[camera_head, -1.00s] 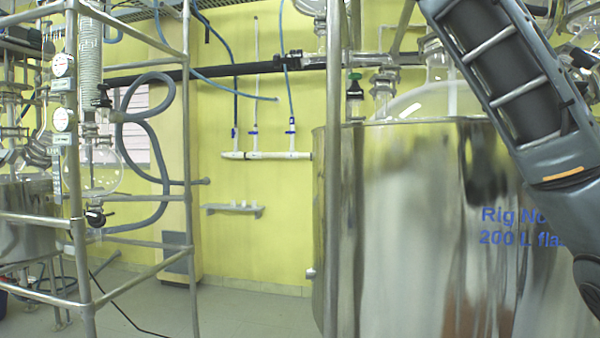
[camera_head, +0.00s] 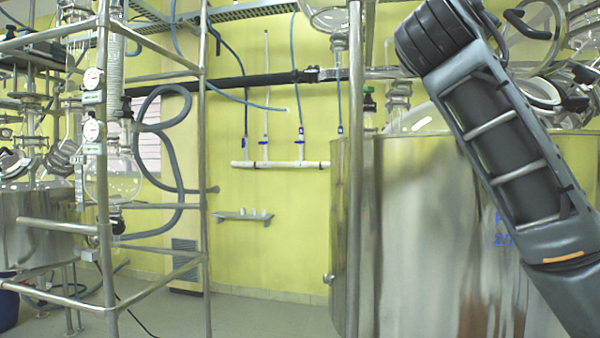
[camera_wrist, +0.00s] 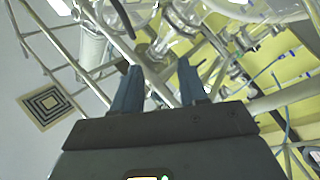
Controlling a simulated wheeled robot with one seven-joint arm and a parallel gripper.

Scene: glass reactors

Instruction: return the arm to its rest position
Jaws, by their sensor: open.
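My arm is raised in front of the steel vessel at the right of the head view. My gripper (camera_wrist: 160,88) shows in the wrist view, with its two blue fingers apart and nothing between them. It points toward glassware and metal frame tubes, and I cannot tell how far off these are. The gripper itself is outside the head view, where only arm links show.
A large steel vessel (camera_head: 425,230) fills the right of the head view. A metal tube frame (camera_head: 204,150) with glassware stands at the left. A small wall shelf (camera_head: 243,217) and white pipe (camera_head: 280,165) are behind. Some floor (camera_head: 240,315) between is clear.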

